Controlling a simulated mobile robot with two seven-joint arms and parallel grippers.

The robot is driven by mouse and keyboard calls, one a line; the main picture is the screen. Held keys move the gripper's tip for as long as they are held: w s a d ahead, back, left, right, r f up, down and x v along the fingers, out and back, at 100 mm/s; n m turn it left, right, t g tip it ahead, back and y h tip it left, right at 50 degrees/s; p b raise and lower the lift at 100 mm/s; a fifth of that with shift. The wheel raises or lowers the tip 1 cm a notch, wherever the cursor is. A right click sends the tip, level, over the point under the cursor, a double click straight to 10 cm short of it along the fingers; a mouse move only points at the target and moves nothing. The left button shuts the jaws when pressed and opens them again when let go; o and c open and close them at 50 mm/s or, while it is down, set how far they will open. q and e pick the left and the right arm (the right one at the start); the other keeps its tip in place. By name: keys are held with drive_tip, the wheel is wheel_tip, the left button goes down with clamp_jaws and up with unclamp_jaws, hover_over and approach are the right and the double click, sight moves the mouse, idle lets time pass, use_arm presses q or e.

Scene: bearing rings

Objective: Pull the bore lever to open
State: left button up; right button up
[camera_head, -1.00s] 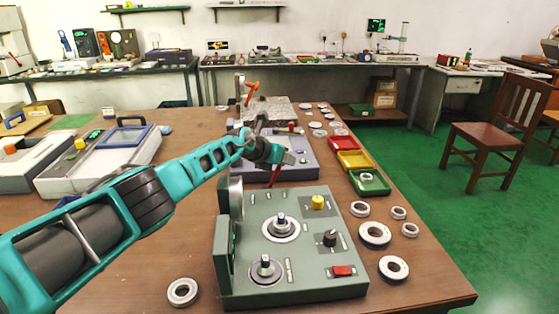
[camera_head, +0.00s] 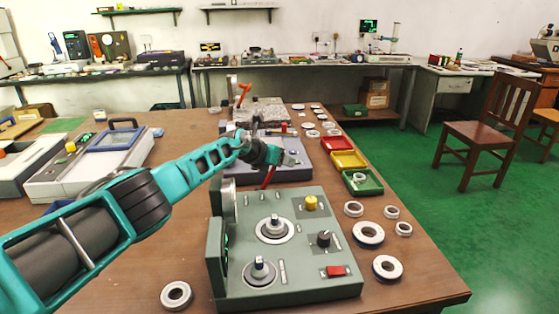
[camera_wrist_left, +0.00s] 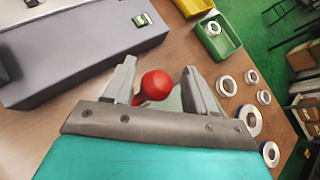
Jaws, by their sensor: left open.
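The lever is a red rod (camera_head: 268,177) rising behind the green gauge unit (camera_head: 325,281) in the head view. In the left wrist view its round red knob (camera_wrist_left: 156,85) sits between the fingers of my left gripper (camera_wrist_left: 160,72). The fingers are apart, one on each side of the knob, and a gap shows on the right side. Contact on the left side is hard to tell. In the head view my left gripper (camera_head: 291,159) is just above the red rod. My right gripper is not in view.
Red, yellow and green trays (camera_head: 364,182) stand to the right of the units. Several metal rings (camera_head: 368,233) lie on the brown table near its right edge. A grey-blue unit (camera_head: 235,169) sits behind the green one. A wooden chair (camera_head: 487,128) stands on the green floor.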

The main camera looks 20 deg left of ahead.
use_arm(q)
drive_tip(key=shift+s+a+r+p, duration=0.2)
drive_tip(key=shift+r+p, duration=0.1)
drive_tip(key=shift+p, duration=0.25)
drive_tip(key=p+v, duration=0.3)
drive_tip(key=v, duration=0.9)
drive_tip(key=shift+s+d+f, duration=0.1)
drive_tip(key=shift+s+d, duration=0.05)
